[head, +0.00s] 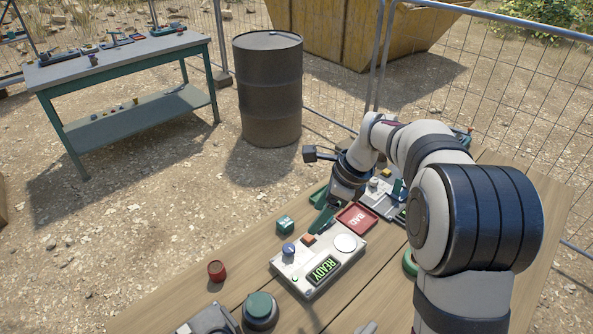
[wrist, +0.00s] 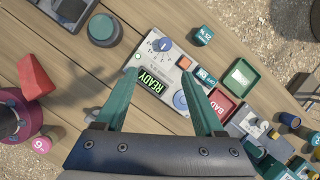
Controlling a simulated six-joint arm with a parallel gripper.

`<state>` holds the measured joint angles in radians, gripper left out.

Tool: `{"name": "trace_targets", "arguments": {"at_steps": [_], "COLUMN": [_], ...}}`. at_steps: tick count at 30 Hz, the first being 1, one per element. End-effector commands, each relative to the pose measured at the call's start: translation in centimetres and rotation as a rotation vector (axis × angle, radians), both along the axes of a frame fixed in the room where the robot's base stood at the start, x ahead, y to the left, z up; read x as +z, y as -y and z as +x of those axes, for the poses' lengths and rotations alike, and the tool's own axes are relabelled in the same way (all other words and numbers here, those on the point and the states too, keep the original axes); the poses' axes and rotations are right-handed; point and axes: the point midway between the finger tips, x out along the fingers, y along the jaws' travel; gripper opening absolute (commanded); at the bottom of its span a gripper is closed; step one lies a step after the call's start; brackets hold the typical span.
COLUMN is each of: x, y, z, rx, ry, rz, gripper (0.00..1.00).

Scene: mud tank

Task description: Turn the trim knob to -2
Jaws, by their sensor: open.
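A pale control box (head: 318,262) sits on the wooden table, with a lit READY display (head: 324,270). A blue knob (head: 288,249) stands at its left corner; it also shows in the wrist view (wrist: 165,45) with a light pointer line. I cannot read its scale or setting.
A red BAD tray (head: 357,218) and a green tray (wrist: 241,76) lie beside the box. A teal cube (head: 285,224), a red cylinder (head: 217,270) and a green-topped button (head: 260,309) stand near. Bare planks separate them.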

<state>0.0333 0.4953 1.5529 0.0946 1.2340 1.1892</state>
Motion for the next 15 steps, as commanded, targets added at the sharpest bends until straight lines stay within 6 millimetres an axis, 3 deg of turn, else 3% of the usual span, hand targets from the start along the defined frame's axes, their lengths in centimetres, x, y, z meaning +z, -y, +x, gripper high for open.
{"name": "trace_targets", "arguments": {"at_steps": [5, 15], "x": [-2.2, -11.3], "y": [-0.7, -4.3], "z": [1.4, 2.2], "rx": [-0.057, -0.055], "ry": [-0.018, -0.02], "rz": [0.014, 0.013], "gripper": [0.7, 0.7]}}
